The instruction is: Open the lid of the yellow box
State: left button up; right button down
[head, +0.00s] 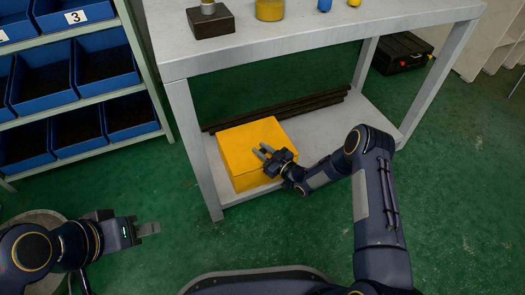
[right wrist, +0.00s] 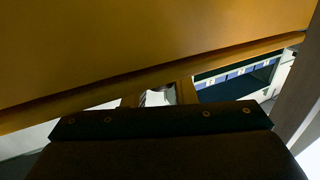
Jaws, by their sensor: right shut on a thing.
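The yellow box (head: 240,140) stands on the lower shelf of the grey table, near its left front leg. Its lid looks down in the head view; I cannot tell if it is slightly raised. My right gripper (head: 263,151) is at the box's right front side, shut on the lid. In the right wrist view, the yellow lid (right wrist: 140,45) fills the upper part, its rim running across above the gripper (right wrist: 160,97); the exact contact is hard to see. My left gripper (head: 148,229) is empty, away from the box over the floor; its fingers show side-on.
The table's upper top (head: 290,45) overhangs the shelf (head: 310,140). Dark pipes (head: 290,108) lie behind the box. A rack with blue bins (head: 45,80) stands at left. A black toolbox (head: 402,52) is at back right. Green floor is clear in front.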

aim_at(258, 147)
jog(key=w+a+r+m+g+h+p, duration=0.1)
jog(key=w+r+g+p, duration=0.4)
jog(key=r+p, duration=0.5)
jog(key=shift+a+m+h+p, duration=0.3)
jog(key=shift+m+h+p, duration=0.2)
jog(key=shift+h, duration=0.6)
jog(key=shift+w, duration=0.1)
